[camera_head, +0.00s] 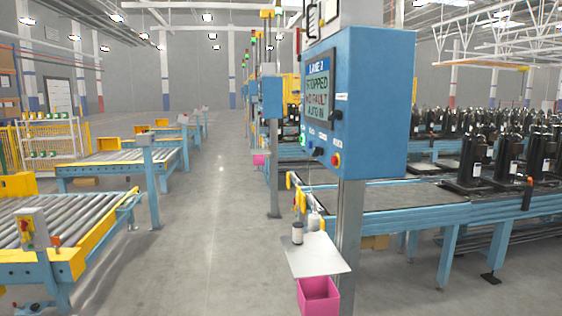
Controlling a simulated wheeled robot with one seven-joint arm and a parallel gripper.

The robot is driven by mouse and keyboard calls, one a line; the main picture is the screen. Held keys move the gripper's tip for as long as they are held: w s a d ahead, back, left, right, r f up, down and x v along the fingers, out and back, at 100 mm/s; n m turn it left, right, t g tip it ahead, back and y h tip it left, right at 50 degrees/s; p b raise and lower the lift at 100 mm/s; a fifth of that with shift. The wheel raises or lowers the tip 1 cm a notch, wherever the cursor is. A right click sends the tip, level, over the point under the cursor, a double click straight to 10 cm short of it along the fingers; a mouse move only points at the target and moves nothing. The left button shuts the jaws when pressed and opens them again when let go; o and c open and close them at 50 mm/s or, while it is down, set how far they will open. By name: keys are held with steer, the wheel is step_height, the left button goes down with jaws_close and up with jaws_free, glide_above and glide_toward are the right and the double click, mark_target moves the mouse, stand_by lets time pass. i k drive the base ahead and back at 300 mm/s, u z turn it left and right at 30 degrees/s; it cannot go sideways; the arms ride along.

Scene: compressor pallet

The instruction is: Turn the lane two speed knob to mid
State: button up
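A blue control box (375,105) stands on a grey post (348,230) right of centre. Labels and any knob setting are too small to read, so I cannot tell which control is the speed knob. My gripper is not in view.
A small shelf (318,262) with a dark jar (298,233) and a white bottle (314,221) juts from the post above a pink bin (319,296). Roller conveyors (60,222) line the left. Black compressors (472,160) stand at right. The aisle floor (205,220) is clear.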

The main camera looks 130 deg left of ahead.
mark_target(337, 115)
steer(key=u, duration=4.5)
steer(key=i, duration=1.4)
steer(key=u, duration=0.55)
steer(key=i, duration=1.1)
steer(key=z, duration=0.2)
